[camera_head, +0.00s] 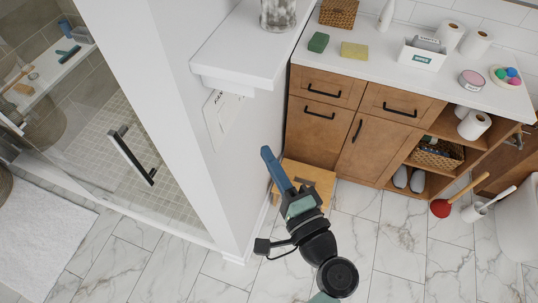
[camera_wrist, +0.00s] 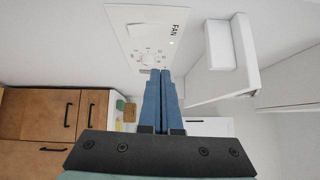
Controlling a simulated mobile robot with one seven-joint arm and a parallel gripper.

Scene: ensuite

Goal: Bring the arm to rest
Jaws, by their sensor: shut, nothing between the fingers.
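My gripper (camera_head: 266,153) points up toward the white wall in the head view, with its blue fingers together and nothing between them. In the wrist view my gripper (camera_wrist: 160,72) is shut, its two blue fingers side by side. Beyond the fingertips is a white wall panel (camera_wrist: 138,42) marked FAN with a round dial and a switch. The fingertips overlap the panel's lower edge in the wrist view; I cannot tell whether they touch it. The panel (camera_head: 222,118) also shows in the head view, up and left of the fingers, on the wall.
A white ledge (camera_head: 240,45) juts out above the panel. A wooden vanity (camera_head: 340,130) with a white counter stands right of my gripper, a small wooden stool (camera_head: 318,178) below it. A glass shower door with a black handle (camera_head: 132,155) is at left. Marble floor is open in front.

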